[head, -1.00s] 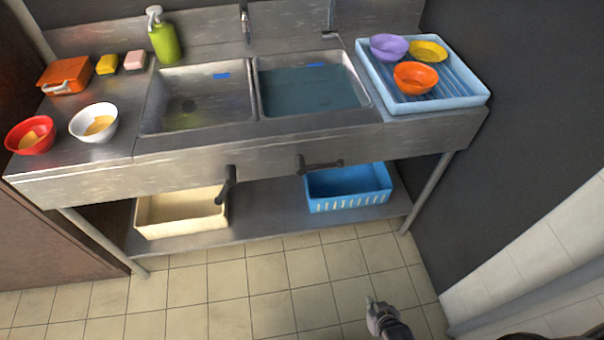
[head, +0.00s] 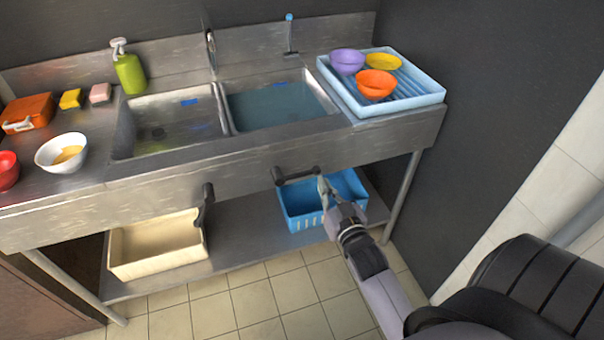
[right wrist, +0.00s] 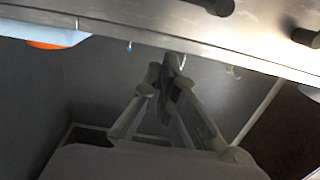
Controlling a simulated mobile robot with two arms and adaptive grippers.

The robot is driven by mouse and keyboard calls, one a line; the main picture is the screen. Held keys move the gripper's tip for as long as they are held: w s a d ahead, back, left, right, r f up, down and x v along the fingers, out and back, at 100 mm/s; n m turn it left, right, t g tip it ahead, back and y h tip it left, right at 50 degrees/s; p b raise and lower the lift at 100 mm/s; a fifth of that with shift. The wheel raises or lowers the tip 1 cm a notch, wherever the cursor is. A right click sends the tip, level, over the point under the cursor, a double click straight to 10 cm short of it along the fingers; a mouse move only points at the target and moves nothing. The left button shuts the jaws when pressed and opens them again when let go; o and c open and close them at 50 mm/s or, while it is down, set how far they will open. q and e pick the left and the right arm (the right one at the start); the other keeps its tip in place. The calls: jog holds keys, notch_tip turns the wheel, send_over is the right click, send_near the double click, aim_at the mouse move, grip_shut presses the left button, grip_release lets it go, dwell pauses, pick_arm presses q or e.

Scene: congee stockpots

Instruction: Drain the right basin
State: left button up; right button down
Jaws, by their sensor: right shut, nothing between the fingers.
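The right basin (head: 282,106) holds bluish water. Below it, on the sink's front, a dark drain lever (head: 297,176) lies sideways, its free end to the right. The left basin (head: 172,128) looks nearly empty, and its lever (head: 207,199) hangs down. My right gripper (head: 322,183) is shut and empty, its tips close to the free end of the right lever; I cannot tell whether they touch. In the right wrist view the shut fingers (right wrist: 172,63) point at the underside of the sink front, with a dark lever (right wrist: 210,4) at the top edge. My left gripper is out of view.
A blue crate (head: 305,222) stands on the lower shelf behind my right gripper, with a cream bin (head: 155,262) to its left. A light-blue rack (head: 420,97) with bowls stands right of the basins. A sink leg (head: 404,195) and dark wall bound the right side.

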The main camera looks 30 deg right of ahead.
jog(key=p, duration=0.1)
send_over(311, 172)
jog(key=s+a, duration=0.2)
jog(key=s, duration=0.1)
jog(key=shift+w+d+f, duration=0.1)
jog(key=shift+w+f, duration=0.1)
jog(key=shift+f, duration=0.55)
jog(key=shift+w+f, duration=0.15)
jog(key=shift+f, duration=0.6)
jog(key=shift+w+d+f, duration=0.1)
jog(key=shift+w+f, duration=0.1)
jog(key=shift+f, duration=0.55)
jog(key=shift+f+m, duration=0.3)
